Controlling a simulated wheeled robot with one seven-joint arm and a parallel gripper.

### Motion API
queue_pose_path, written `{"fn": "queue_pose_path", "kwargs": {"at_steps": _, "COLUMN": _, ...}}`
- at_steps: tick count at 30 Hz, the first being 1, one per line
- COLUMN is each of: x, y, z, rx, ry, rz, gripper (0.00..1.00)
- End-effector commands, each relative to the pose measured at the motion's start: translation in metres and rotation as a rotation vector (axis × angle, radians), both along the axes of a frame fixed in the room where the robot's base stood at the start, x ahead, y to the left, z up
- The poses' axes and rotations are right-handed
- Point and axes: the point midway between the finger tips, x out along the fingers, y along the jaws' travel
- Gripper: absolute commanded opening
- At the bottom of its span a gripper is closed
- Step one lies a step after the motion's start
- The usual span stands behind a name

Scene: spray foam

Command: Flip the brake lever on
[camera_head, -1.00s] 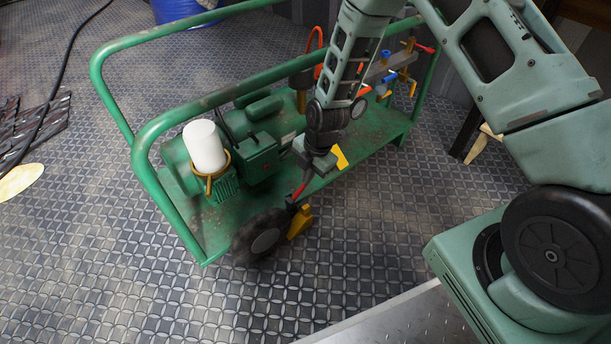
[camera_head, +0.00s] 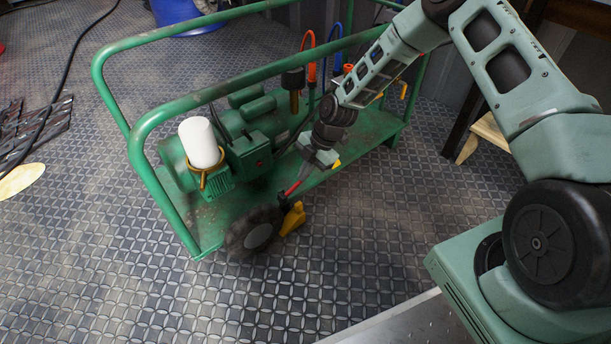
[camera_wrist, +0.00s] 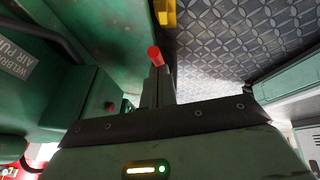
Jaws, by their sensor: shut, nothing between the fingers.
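The brake lever (camera_head: 294,187) is a thin dark lever with a red end, beside the cart's near wheel (camera_head: 255,230). A yellow brake piece (camera_head: 292,218) is next to that wheel. My gripper (camera_head: 307,171) is shut and empty, low over the cart's near edge, close to the lever. In the wrist view the fingers (camera_wrist: 158,85) are together, and the lever's red end (camera_wrist: 154,55) appears right at their tips. I cannot tell whether they touch. The yellow piece (camera_wrist: 168,14) shows beyond. The lever's lower part is hard to make out.
The green cart (camera_head: 205,222) carries a motor (camera_head: 250,155) and a white cylinder (camera_head: 201,143) inside a tube frame (camera_head: 150,180). Red and blue hoses rise at its back. The patterned floor in front is clear.

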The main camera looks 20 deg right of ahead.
Motion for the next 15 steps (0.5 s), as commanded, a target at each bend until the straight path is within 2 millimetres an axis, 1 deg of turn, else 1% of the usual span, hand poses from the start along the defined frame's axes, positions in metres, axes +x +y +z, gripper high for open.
{"fn": "queue_pose_path", "kwargs": {"at_steps": 1, "x": 0.002, "y": -0.005, "z": -0.006, "rx": 0.04, "ry": 0.014, "rz": -0.011, "gripper": 0.0}}
{"fn": "queue_pose_path", "kwargs": {"at_steps": 9, "x": 0.006, "y": -0.015, "z": -0.026, "rx": 0.238, "ry": 0.077, "rz": -0.008, "gripper": 0.0}}
{"fn": "queue_pose_path", "kwargs": {"at_steps": 15, "x": 0.007, "y": -0.018, "z": -0.034, "rx": 0.342, "ry": 0.111, "rz": -0.002, "gripper": 0.0}}
